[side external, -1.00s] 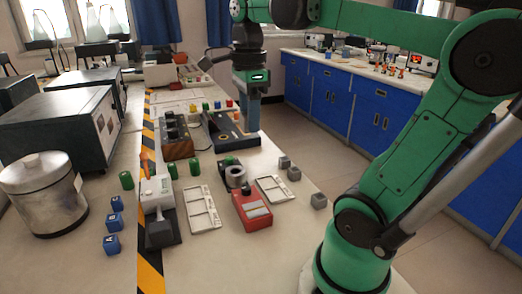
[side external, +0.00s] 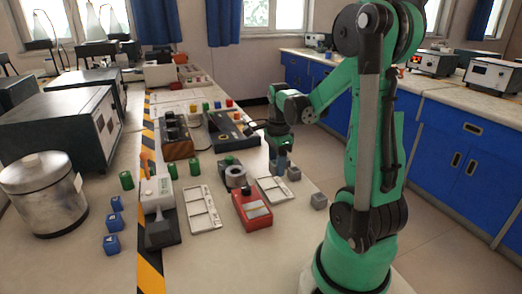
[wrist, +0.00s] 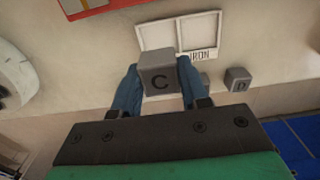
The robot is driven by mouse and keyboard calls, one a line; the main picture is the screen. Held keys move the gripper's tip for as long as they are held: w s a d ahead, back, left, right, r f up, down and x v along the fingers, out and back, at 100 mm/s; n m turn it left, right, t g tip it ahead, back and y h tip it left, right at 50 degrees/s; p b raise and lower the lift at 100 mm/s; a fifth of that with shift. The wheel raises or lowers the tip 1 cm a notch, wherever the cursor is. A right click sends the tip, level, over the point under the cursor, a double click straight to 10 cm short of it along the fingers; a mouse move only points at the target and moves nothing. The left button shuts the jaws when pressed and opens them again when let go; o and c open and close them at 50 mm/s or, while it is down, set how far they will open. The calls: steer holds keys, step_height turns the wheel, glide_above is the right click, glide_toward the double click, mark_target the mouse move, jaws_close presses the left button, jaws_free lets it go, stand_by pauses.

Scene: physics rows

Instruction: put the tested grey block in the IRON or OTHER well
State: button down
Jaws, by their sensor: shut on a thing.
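My gripper (side external: 281,168) is shut on a grey block marked C (wrist: 158,80), held between its two blue fingers in the wrist view. In the side view the fingers point down beside the small white two-well tray (side external: 273,189), and the held block is hard to make out. The wrist view shows the tray (wrist: 180,22) just beyond the block. Its right-hand well carries the label IRON (wrist: 199,56). The block hides the front of the left-hand well, and no OTHER label is readable. I cannot tell whether the block is clear of the table.
A grey block marked D (wrist: 237,79) stands to the right of the held block. Grey blocks (side external: 294,174) and (side external: 318,201) sit near the table's right edge. A red device (side external: 252,212) and a larger white tray (side external: 202,208) lie left of the small tray.

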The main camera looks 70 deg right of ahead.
mark_target(276, 194)
steer(key=shift+f, duration=2.95)
steer(key=shift+f, duration=0.35)
steer(key=shift+c, duration=0.5)
jaws_free()
steer(key=shift+r, duration=4)
steer(key=shift+w, duration=0.1)
